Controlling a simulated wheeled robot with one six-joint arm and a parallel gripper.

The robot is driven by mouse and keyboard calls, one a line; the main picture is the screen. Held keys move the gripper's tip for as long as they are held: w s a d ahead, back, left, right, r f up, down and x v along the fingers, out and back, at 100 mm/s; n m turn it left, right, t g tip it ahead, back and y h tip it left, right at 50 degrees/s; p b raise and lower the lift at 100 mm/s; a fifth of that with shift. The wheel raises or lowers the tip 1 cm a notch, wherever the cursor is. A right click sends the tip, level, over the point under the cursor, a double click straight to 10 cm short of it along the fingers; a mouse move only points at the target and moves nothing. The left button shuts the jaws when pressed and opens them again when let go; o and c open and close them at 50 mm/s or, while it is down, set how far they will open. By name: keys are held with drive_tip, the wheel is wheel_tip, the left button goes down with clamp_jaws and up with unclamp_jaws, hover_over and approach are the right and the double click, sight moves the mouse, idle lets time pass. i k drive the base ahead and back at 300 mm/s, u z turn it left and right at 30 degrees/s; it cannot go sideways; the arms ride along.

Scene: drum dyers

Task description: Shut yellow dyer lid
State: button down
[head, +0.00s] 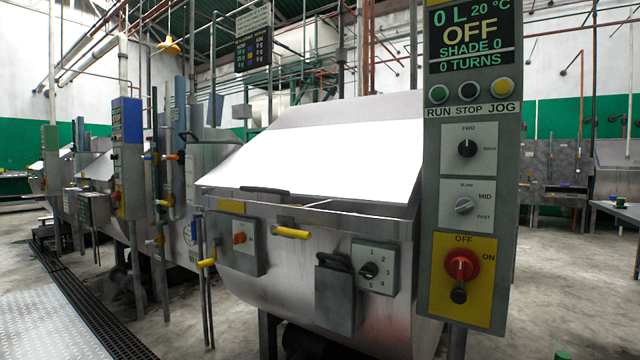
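A large steel drum dyer (330,255) stands close in front in the head view. Its hood has a bright white sloped face (310,155). A dark handle (265,191) lies along the front edge below that face, and a yellow handle (291,232) sticks out lower on the front. I cannot tell which panel is the lid or whether it is fully shut. My gripper is not in view.
A second dyer's post with a blue top (127,122) and a farther green-topped post (49,138) stand left. A floor grate (88,310) runs along the left. A dark box (338,295) juts from the near dyer's front.

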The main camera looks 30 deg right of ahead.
sight(380, 163)
drive_tip(key=u, duration=0.05)
drive_tip(key=k, duration=0.85)
drive_tip(key=z, duration=0.65)
drive_tip(key=i, duration=1.45)
drive_tip(key=u, duration=1)
drive_tip(key=i, duration=0.2)
drive_tip(key=u, duration=0.2)
